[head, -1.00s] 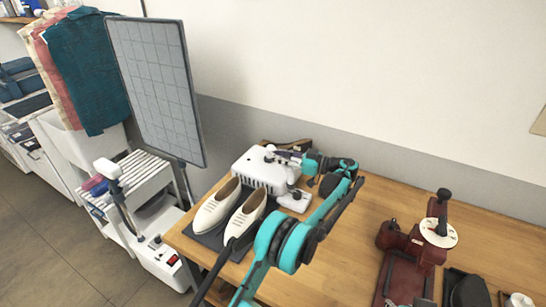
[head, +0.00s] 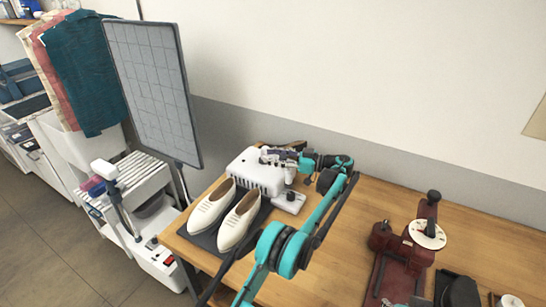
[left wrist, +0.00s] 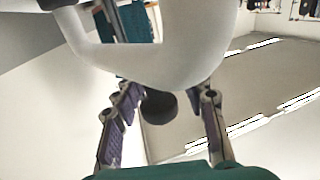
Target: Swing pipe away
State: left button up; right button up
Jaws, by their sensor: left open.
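A white machine (head: 252,172) with a vented front stands on the wooden table behind a pair of cream shoes (head: 238,222). In the left wrist view a thick, curved white pipe-like part (left wrist: 170,60) fills the top, with a round dark knob (left wrist: 160,104) below it. My left gripper (head: 264,156) is over the top of the white machine. In the wrist view its open fingers (left wrist: 170,98) stand on either side of the dark knob, with gaps on both sides. The gripper hides part of the machine's top in the head view. My right gripper is not in view.
The shoes are on a dark mat (head: 205,240) at the table's left end. A dark red device (head: 405,250) with a white dial stands at the right. A gridded grey panel (head: 155,90) and a white rack (head: 145,175) stand left. The table's middle (head: 350,250) is mostly clear.

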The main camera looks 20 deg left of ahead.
pick_arm(q)
jog(key=shift+r, duration=0.1)
notch_tip(320, 180, up, 10)
dwell(0.6)
